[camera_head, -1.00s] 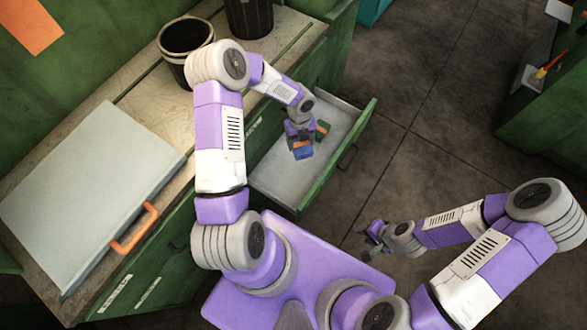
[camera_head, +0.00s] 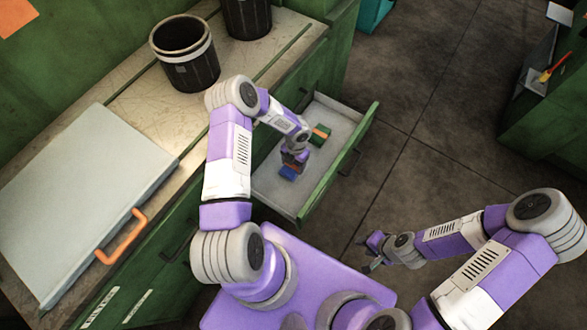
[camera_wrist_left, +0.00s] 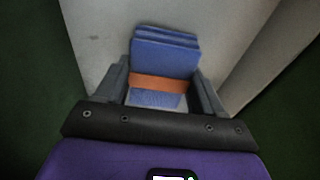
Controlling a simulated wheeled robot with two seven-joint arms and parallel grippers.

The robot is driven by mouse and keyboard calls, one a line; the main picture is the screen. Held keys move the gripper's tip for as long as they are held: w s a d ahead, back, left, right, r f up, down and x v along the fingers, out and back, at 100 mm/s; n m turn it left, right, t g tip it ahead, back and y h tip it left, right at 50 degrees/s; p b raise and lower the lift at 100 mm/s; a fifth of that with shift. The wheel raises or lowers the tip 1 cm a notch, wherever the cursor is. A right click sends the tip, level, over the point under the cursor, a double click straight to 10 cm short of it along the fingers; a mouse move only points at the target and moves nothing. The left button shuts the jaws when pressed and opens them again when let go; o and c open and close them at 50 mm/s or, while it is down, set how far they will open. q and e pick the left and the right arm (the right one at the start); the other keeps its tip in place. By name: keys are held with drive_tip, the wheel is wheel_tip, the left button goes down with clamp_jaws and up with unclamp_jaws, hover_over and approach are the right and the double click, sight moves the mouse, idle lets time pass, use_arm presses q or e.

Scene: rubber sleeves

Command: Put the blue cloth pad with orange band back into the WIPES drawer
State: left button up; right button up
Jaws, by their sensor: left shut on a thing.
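The blue cloth pad with an orange band (camera_wrist_left: 165,60) is between the fingers of my left gripper (camera_wrist_left: 163,88), which is shut on it. In the head view the pad (camera_head: 289,173) shows below my left gripper (camera_head: 293,160), inside the outline of the open drawer (camera_head: 272,195). I cannot tell whether the pad touches the drawer floor. A green pad with an orange band (camera_head: 320,134) lies in the drawer, farther back. My right gripper (camera_head: 370,252) is empty, off to the right above the floor, its fingers apart. No drawer label is readable.
The counter (camera_head: 140,105) holds a pale board (camera_head: 85,190) with an orange handle (camera_head: 122,238) and two dark bins (camera_head: 185,62). The drawer's green front (camera_head: 340,165) stands out over the floor. Another green cabinet (camera_head: 550,125) is at the far right.

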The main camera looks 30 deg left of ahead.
sight(294, 164)
use_arm(q)
wheel_tip(294, 164, down, 4)
drive_tip(key=shift+r+b, duration=0.25)
drive_tip(key=shift+b, duration=0.3)
drive_tip(key=shift+f, duration=0.1)
drive_tip(key=o, duration=1)
drive_tip(key=shift+r, duration=0.2)
drive_tip(key=r+p, duration=0.1)
drive_tip(key=r, duration=0.3)
drive_tip(key=w+r+p, duration=0.1)
drive_tip(key=r, duration=0.3)
drive_tip(key=r+p, duration=0.1)
drive_tip(key=r, duration=0.3)
drive_tip(key=shift+w+p, duration=0.25)
drive_tip(key=shift+p, duration=0.05)
